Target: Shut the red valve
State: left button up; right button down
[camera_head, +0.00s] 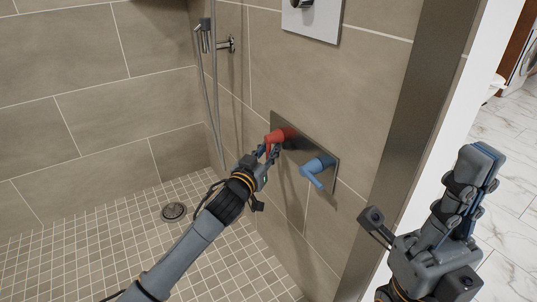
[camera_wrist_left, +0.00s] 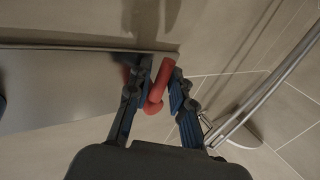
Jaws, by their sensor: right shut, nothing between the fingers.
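The red valve (camera_head: 280,138) is a lever handle on a dark metal plate (camera_head: 328,184) on the tiled shower wall. My left gripper (camera_head: 268,153) is at the red lever, with a finger on either side of it. In the left wrist view the red lever (camera_wrist_left: 158,88) lies between the blue-padded fingertips (camera_wrist_left: 160,77), close to both. I cannot tell whether both pads press on it. My right gripper (camera_head: 482,160) is shut and empty, held up at the right, well away from the valve.
A blue lever (camera_head: 317,168) sits on the same plate, right of the red one. A shower hose (camera_head: 213,95) hangs to the left. A drain (camera_head: 174,211) is in the tiled floor. A wall edge (camera_head: 415,140) stands between the plate and my right arm.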

pick_arm(q)
grip_shut()
jog(key=shift+w+f+m, duration=0.1)
jog(key=shift+w+m, duration=0.05)
jog(key=shift+m, duration=0.25)
jog(key=shift+a, duration=0.1)
grip_release()
jog(key=v, duration=1.2)
jog(key=shift+f, duration=0.25)
